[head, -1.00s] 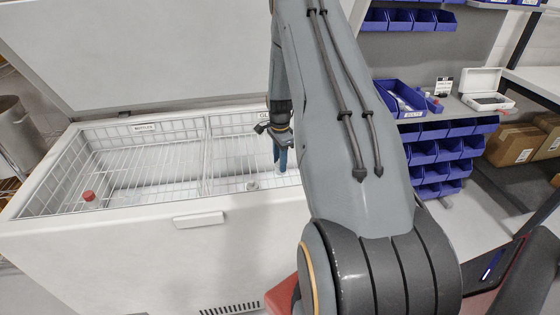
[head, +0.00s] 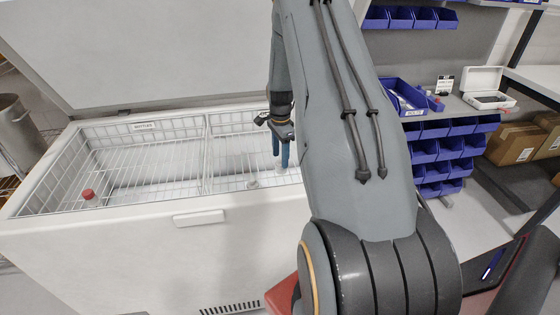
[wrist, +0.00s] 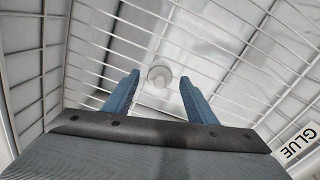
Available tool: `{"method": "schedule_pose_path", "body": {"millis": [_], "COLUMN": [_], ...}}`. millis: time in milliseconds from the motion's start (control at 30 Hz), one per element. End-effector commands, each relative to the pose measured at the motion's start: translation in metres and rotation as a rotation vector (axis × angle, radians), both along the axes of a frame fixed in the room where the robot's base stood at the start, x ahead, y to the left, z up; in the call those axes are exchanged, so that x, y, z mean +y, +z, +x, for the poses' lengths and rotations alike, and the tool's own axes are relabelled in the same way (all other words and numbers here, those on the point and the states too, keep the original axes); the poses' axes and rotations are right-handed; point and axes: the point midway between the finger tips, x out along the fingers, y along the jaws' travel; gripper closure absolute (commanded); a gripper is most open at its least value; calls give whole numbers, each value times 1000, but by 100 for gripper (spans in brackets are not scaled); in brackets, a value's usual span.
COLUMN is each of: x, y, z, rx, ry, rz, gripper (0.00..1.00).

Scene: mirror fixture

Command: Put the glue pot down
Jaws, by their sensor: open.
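The glue pot (wrist: 159,75) is a small whitish round pot. In the wrist view it shows between the fingertips of my gripper (wrist: 160,80), with a gap on each side, so the gripper is open and not clamped on it. My gripper points down into that basket. A GLUE label (wrist: 299,144) is on the basket side in the wrist view.
The white chest freezer (head: 130,240) stands with its lid (head: 130,50) raised. A red-capped bottle (head: 88,196) is in the left basket. A wire divider (head: 206,155) separates the baskets. Blue bins (head: 440,150) stand at the right.

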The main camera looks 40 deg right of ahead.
Motion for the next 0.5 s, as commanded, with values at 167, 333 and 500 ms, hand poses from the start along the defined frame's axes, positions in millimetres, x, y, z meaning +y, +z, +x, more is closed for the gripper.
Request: {"method": "schedule_pose_path", "body": {"millis": [167,333,500], "x": [-1,-1,-1], "y": [35,65,88], "z": [2,2,1], "rx": [-5,-4,-2], "ry": [0,0,0], "rz": [-2,-2,-1], "gripper": [48,48,48]}}
